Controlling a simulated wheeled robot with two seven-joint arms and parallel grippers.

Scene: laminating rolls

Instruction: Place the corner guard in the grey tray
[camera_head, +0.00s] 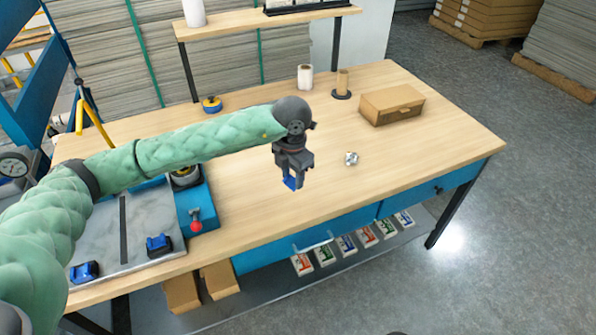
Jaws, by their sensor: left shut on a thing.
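My left gripper (290,181) is shut on a small blue piece, which looks like the corner guard (290,184). The fingers point down over the middle of the wooden table, and the gripper hides most of the piece. I cannot tell whether the piece is clear of the tabletop. A flat grey surface, which looks like the grey tray (138,226), is at the left end of the table. Two similar blue pieces sit on it, one near its right front (158,243) and one at its left front (84,271). My right gripper is not in view.
A blue unit with a red-knobbed lever (196,225) stands beside the grey surface. A crumpled silvery ball (351,158) lies right of my gripper. A cardboard box (392,105), a white roll (305,77) and a brown roll on a stand (342,83) are farther back. The table's right front is clear.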

